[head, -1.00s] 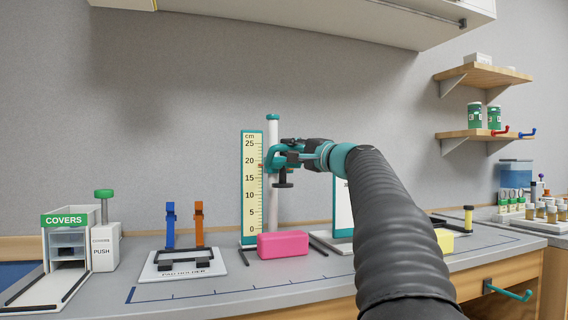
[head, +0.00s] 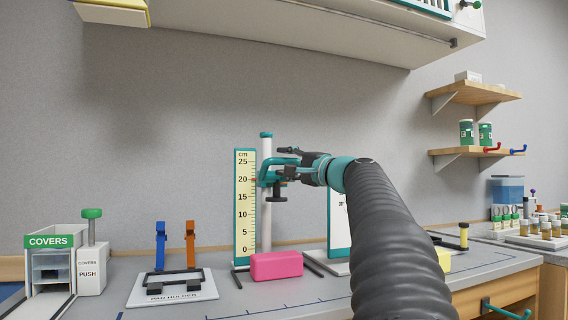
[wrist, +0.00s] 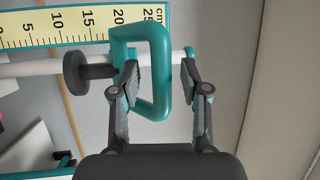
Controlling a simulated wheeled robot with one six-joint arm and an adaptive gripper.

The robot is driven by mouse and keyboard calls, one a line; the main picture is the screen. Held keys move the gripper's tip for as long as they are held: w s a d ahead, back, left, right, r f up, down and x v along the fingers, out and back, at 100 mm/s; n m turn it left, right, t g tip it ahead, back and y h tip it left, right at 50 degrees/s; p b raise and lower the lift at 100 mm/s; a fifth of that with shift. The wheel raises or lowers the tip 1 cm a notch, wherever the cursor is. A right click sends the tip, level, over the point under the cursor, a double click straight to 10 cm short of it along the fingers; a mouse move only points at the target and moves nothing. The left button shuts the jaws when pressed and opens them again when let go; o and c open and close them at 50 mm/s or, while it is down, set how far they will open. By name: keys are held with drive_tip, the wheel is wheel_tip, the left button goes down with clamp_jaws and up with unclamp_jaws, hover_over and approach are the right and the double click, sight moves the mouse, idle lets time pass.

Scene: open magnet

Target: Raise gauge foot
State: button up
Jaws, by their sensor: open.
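The gauge has an upright scale (head: 244,215) marked 0 to 25 cm beside a white post (head: 266,225). A teal carriage with a loop handle (head: 268,172) sits high on the post. Its dark round foot (head: 276,192) hangs below, well above the pink block (head: 276,265). My gripper (head: 289,161) is open at the handle. In the wrist view, my gripper (wrist: 160,72) has one finger overlapping the inside of the teal loop (wrist: 151,109) and the other beyond its right bar. The foot (wrist: 75,71) shows at left. I cannot tell whether either finger touches the handle.
A pad holder (head: 172,287), blue and orange clips (head: 190,243) and a covers dispenser (head: 50,262) stand to the left. A white panel with teal edge (head: 338,225) stands right of the gauge. A wall cabinet (head: 300,40) hangs above.

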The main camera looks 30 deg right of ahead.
drive_tip(key=v, duration=1.1)
drive_tip(key=shift+s, duration=0.2)
drive_tip(key=shift+f, duration=0.1)
